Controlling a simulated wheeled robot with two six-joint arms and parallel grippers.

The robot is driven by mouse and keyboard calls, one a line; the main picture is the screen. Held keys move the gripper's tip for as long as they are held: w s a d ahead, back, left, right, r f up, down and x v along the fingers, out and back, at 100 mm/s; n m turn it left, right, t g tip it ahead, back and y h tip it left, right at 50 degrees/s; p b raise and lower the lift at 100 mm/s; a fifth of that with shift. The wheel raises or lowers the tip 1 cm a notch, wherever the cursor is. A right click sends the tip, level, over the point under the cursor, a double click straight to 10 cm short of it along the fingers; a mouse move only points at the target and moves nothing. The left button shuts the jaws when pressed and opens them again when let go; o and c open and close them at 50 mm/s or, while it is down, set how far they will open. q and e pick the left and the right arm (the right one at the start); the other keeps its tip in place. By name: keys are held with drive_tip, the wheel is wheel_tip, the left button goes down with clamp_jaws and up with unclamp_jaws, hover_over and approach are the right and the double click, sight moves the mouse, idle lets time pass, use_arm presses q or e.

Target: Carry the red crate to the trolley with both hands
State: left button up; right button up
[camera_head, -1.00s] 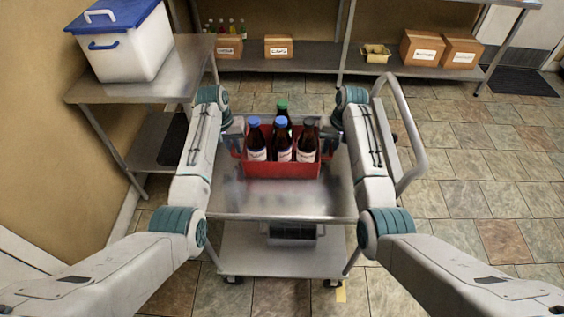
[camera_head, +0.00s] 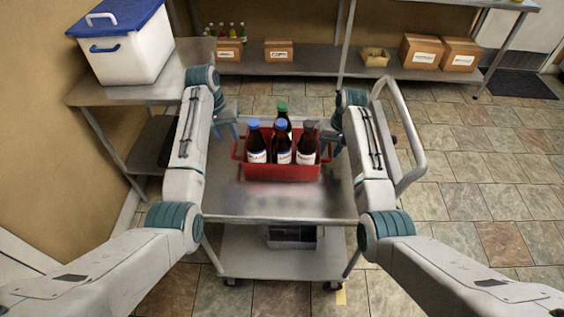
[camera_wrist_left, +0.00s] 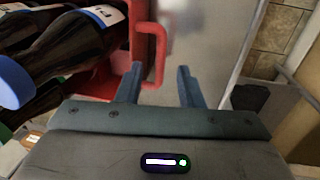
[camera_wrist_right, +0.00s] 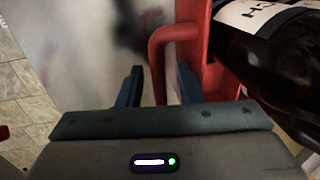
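The red crate (camera_head: 282,172) sits upright on the top shelf of the steel trolley (camera_head: 262,204) and holds several dark bottles (camera_head: 282,150) with blue, green and dark caps. My left gripper (camera_head: 229,127) is open and stands to the left of the crate, off its left handle. My right gripper (camera_head: 330,142) is at the crate's right side. In the right wrist view its fingers (camera_wrist_right: 159,78) are spread, with the red handle (camera_wrist_right: 158,75) between them, apart from both.
A steel table (camera_head: 125,94) with a blue-lidded white cooler (camera_head: 125,50) stands at the left, close to my left arm. A back shelf (camera_head: 320,62) holds cardboard boxes (camera_head: 421,50) and small bottles. The trolley's push handle (camera_head: 408,140) rises at the right. Tiled floor at right is clear.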

drive_tip(key=shift+r, duration=0.1)
use_arm(q)
drive_tip(key=shift+a+r, duration=0.1)
drive_tip(key=shift+r, duration=0.5)
use_arm(e)
wheel_tip(320, 180, up, 12)
drive_tip(key=d, duration=0.2)
drive_tip(key=shift+f, duration=0.2)
